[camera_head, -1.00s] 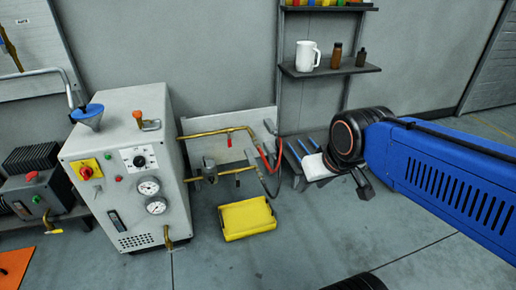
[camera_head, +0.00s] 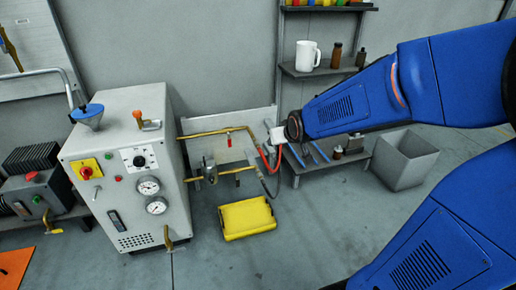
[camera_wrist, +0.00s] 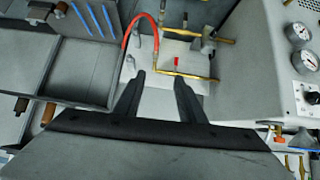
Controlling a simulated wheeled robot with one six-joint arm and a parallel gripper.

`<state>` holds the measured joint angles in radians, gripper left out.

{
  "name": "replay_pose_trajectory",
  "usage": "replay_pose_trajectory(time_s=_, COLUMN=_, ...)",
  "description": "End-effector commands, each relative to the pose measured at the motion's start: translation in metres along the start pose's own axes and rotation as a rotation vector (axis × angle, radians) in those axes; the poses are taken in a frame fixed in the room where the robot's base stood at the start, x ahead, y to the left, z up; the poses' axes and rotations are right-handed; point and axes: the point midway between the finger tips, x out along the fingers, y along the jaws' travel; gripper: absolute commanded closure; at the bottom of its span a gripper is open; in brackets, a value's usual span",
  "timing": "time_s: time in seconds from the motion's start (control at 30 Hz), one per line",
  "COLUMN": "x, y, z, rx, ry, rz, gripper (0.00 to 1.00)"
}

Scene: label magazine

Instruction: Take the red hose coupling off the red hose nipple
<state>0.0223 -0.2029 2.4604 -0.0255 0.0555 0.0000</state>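The upper brass pipe (camera_head: 210,133) runs along the wall panel and ends at the red hose (camera_head: 264,158). The red coupling and nipple are at this joint but too small to tell apart; in the wrist view the joint (camera_wrist: 154,66) is at the pipe's left end. The red hose (camera_wrist: 129,35) arches up and left from there. My gripper (camera_wrist: 161,77) is open and empty, its two dark fingers apart and pointing toward the pipe end. In the head view its fingers are mostly hidden; the wrist is just right of the hose.
A lower brass pipe with a valve (camera_head: 210,170) and grey hose is below. A yellow case (camera_head: 247,218) lies on the floor. A low shelf and grey bin (camera_head: 405,160) are right.

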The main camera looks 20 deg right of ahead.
Motion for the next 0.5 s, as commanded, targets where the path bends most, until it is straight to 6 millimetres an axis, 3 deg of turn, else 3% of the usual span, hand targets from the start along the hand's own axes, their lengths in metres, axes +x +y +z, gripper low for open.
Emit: replay_pose_trajectory(time_s=0.5, x=0.111, y=0.005, z=-0.035, rx=-0.002, ry=0.181, rz=0.001, gripper=0.64)
